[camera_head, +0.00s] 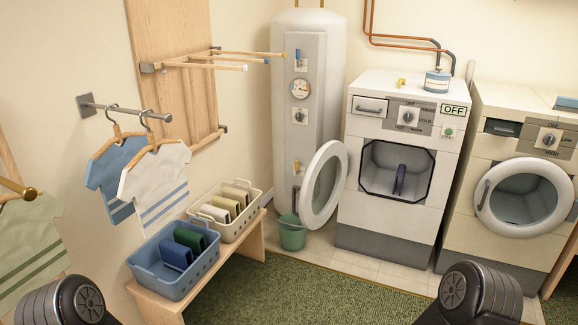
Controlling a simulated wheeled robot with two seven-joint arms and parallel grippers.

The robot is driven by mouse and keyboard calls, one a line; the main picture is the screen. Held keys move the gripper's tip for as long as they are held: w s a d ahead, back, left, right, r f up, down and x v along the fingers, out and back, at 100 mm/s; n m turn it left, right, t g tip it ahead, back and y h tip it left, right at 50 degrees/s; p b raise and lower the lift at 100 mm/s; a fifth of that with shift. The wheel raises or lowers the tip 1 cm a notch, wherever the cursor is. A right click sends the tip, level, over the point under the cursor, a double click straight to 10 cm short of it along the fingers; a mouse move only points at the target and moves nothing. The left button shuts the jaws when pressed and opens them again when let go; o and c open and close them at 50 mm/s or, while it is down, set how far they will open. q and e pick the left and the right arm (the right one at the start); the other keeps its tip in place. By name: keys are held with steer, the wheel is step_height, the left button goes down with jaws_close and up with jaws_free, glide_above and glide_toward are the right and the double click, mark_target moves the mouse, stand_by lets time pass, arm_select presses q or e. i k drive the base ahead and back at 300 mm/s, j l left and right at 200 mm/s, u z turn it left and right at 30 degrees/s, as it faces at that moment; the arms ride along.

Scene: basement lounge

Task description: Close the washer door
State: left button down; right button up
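The washer (390,215) is the white machine right of centre, against the back wall. Its round white-rimmed door (337,198) stands open, swung out to the left of the opening. A sign on the washer's panel reads OFF. Dark rounded parts of my two arms show at the bottom left and bottom right edges. Neither gripper is in view, and neither arm part touches the door.
A green bucket (292,235) stands on the floor just left of the open door. A second machine (520,190) with its round door shut stands at right. A wooden bench (247,243) holds two baskets at left. Green carpet (330,295) in front is clear.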

mark_target(312, 222)
steer(key=i+j+z, duration=0.1)
steer(key=i+z, duration=0.3)
steer(key=i+j+z, duration=0.25)
steer(key=i+z, duration=0.15)
steer(key=i+j+z, duration=0.75)
steer(key=i+j, duration=0.2)
steer(key=j, duration=0.15)
